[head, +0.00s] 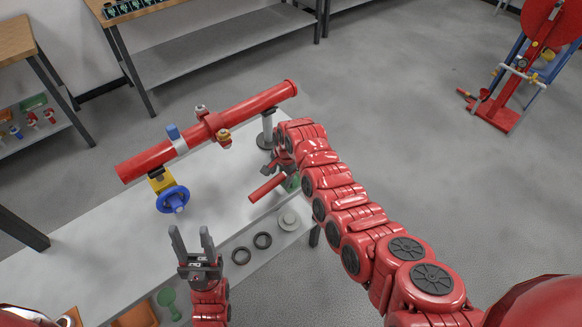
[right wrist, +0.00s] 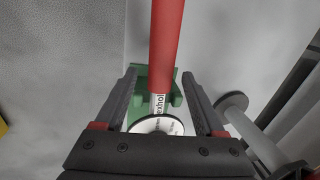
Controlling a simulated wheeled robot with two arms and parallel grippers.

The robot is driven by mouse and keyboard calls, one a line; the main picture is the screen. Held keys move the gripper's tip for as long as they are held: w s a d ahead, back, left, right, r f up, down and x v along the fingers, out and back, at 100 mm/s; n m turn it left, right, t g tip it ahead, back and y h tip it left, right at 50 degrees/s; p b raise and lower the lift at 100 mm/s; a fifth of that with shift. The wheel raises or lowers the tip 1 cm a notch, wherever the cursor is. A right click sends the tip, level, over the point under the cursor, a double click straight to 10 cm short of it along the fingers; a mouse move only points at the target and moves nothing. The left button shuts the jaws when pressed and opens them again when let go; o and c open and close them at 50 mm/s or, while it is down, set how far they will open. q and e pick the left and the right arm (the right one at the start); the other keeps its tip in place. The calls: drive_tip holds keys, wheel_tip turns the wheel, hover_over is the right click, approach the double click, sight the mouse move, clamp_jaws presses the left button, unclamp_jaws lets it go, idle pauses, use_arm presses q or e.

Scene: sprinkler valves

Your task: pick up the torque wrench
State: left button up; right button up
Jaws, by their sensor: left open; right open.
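The torque wrench shows in the right wrist view as a red handle (right wrist: 167,45) with a pale lettered shaft and a round white face below it. It rests over a green holder (right wrist: 141,108). My open right gripper (right wrist: 160,77) has one finger on each side of the wrench, with gaps visible between fingers and shaft. In the head view the red handle (head: 267,187) sticks out beside my right gripper (head: 284,168), whose arm hides the rest of the wrench. My left gripper (head: 191,230) is open and empty, pointing up over the table front.
A red pipe (head: 254,105) on stands spans the table (head: 75,235), with a blue handwheel (head: 172,200) below its left end. Black rings (head: 242,255), a grey round part (head: 289,220) and an orange bin (head: 136,315) are near the front edge.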

drive_tip(key=shift+w+f, duration=0.1)
drive_tip(key=shift+f, duration=0.8)
clamp_jaws()
drive_tip(key=shift+r, duration=0.1)
idle(0.8)
